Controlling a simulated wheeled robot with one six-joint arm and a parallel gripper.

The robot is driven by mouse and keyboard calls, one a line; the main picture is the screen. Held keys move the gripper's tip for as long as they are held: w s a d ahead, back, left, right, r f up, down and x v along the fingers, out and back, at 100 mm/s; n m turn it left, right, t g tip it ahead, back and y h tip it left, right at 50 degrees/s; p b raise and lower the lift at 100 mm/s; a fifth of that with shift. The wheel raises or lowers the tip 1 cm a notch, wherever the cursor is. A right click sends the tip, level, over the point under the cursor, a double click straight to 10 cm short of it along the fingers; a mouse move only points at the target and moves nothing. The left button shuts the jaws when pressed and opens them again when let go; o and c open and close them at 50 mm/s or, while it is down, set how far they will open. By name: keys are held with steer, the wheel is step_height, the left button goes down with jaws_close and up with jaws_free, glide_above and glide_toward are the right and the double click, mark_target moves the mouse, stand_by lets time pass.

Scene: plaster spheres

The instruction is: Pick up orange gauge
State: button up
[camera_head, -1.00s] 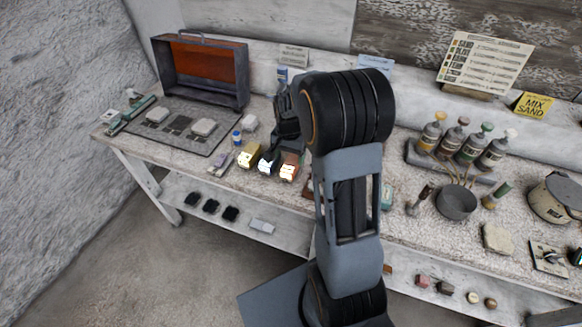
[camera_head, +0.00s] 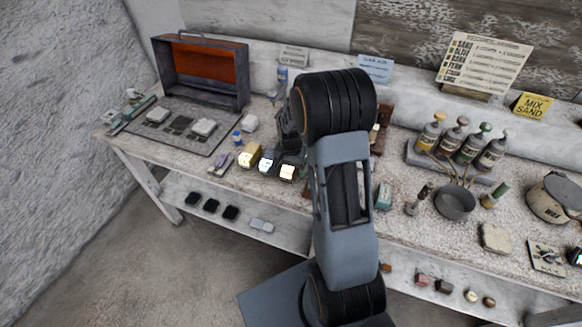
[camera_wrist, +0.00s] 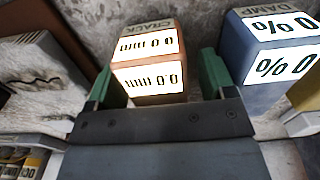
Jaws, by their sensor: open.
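The orange gauge (camera_wrist: 148,62) is a small box with a "CRACK" label and white lit display faces, standing on the bench. In the head view only its bright face (camera_head: 287,172) shows clearly; my gripper hides most of its top. My gripper (camera_wrist: 158,80) is open, with one green finger on either side of the orange gauge. A gap shows beside the right finger; I cannot tell whether the left finger touches. In the head view my dark gripper (camera_head: 290,145) is over the gauge.
A blue "DAMP" gauge (camera_wrist: 268,55) stands close beside the right finger in the wrist view. A yellow gauge (camera_head: 250,154) stands further left in the head view. A teal box (camera_head: 384,196) and a small pan (camera_head: 456,203) are right of my arm.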

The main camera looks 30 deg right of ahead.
steer(key=shift+f, duration=0.15)
steer(key=shift+c, duration=0.3)
steer(key=c, duration=1)
steer(key=shift+c, duration=0.2)
